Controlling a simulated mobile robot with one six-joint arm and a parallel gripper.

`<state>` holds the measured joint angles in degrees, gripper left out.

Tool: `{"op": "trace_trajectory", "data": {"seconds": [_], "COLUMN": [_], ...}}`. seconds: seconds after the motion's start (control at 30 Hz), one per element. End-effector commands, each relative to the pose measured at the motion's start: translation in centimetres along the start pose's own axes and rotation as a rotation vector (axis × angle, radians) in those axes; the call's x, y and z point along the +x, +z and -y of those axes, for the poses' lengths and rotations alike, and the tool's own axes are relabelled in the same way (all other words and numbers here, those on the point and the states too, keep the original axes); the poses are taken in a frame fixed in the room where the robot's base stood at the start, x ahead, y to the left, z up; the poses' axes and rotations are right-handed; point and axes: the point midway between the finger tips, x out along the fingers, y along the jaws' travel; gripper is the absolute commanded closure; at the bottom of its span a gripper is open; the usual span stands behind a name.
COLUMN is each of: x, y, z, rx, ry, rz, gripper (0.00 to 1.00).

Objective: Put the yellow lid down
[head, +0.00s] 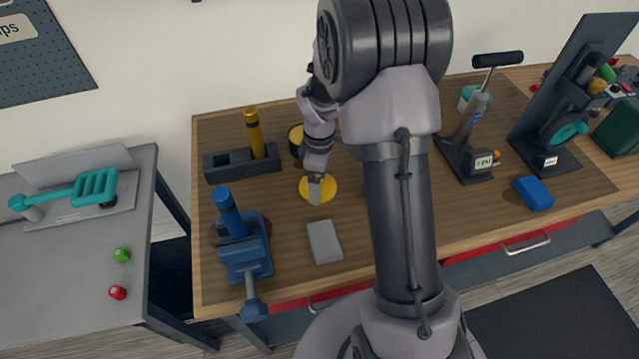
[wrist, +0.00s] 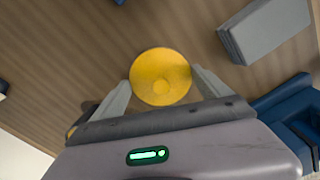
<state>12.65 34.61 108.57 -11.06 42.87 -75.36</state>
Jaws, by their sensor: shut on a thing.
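The round yellow lid (head: 325,188) is over the middle left of the wooden workbench, under my gripper (head: 316,186).
A grey block (head: 324,242) lies in front of the lid. A blue vise (head: 243,245) is at the front left. A dark holder (head: 222,167) with a yellow cylinder (head: 254,133) stands at the back left. A pump (head: 475,125) and blue box (head: 533,193) are at right.

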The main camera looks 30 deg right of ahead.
Motion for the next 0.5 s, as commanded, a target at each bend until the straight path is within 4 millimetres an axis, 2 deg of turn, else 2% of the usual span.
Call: {"op": "trace_trajectory", "data": {"seconds": [0.03,0.2,0.37,0.4,0.43,0.5], "x": [0.82,0.47,0.95,0.84,0.83,0.81], "y": [0.0,0.0,0.01,0.01,0.01,0.01], "z": [0.0,0.0,0.03,0.03,0.03,0.03], "rx": [0.0,0.0,0.0,0.0,0.0,0.0], "ry": [0.0,0.001,0.0,0.0,0.0,0.0], "rz": [0.0,-0.001,0.0,0.0,0.0,-0.001], "gripper": [0.51,0.51,0.51,0.05,0.0,0.0]}}
